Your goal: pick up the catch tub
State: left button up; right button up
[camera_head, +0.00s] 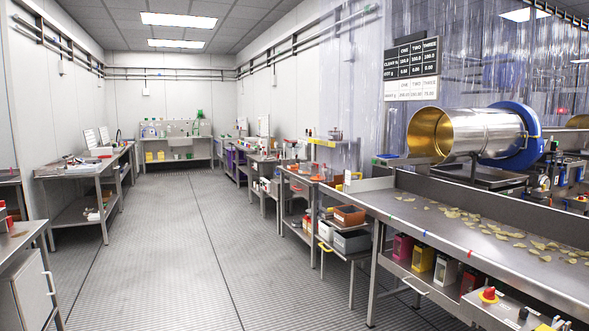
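I cannot tell for certain which thing is the catch tub. A grey tub (351,241) sits on a low shelf under the steel benches, right of the aisle. A brown tub (349,215) sits just behind and above it. A seasoning drum (465,133) with a golden inside and a blue ring lies on its side above the right-hand bench, its open mouth facing left. Neither of my grippers is in view.
A long steel bench (430,212) with scattered chips (500,233) fills the right side. Coloured boxes stand beneath it. A steel table (78,171) stands on the left.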

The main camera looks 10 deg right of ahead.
aim_at(303, 169)
jog(key=i, duration=4.65)
jog(key=i+l+z, duration=0.1)
jog(key=i, duration=2.25)
